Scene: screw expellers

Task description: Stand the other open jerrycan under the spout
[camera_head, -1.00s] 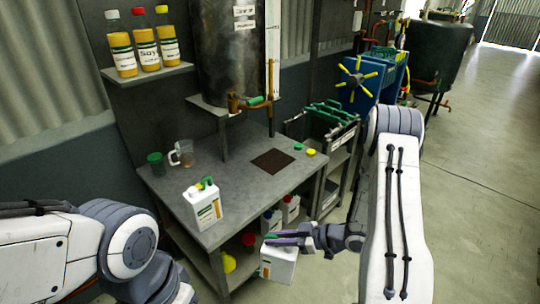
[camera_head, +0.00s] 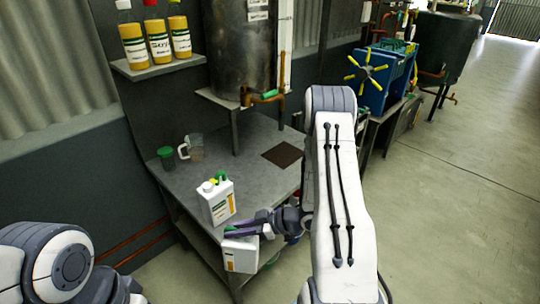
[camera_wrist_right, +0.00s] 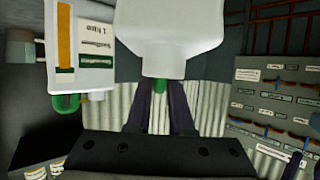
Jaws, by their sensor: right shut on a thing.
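My right gripper (camera_head: 240,228) is shut on a white jerrycan (camera_head: 241,256) with a label. It holds this jerrycan upright by the top, at the table's front edge. In the right wrist view the held jerrycan (camera_wrist_right: 172,35) fills the top middle, with a bit of green between the fingers (camera_wrist_right: 160,108). Another white jerrycan (camera_head: 216,204) with a green handle stands on the table just behind it; it also shows in the right wrist view (camera_wrist_right: 84,45). The brass spout (camera_head: 264,97) comes off the metal tank (camera_head: 238,50), above a dark square (camera_head: 283,154) on the tabletop. My left gripper is out of frame.
A green cup (camera_head: 166,157) and a clear jug (camera_head: 192,148) stand at the back left of the grey table (camera_head: 252,140). Several yellow bottles (camera_head: 158,42) stand on a wall shelf. The tabletop around the dark square looks clear. My right arm hides the table's right side.

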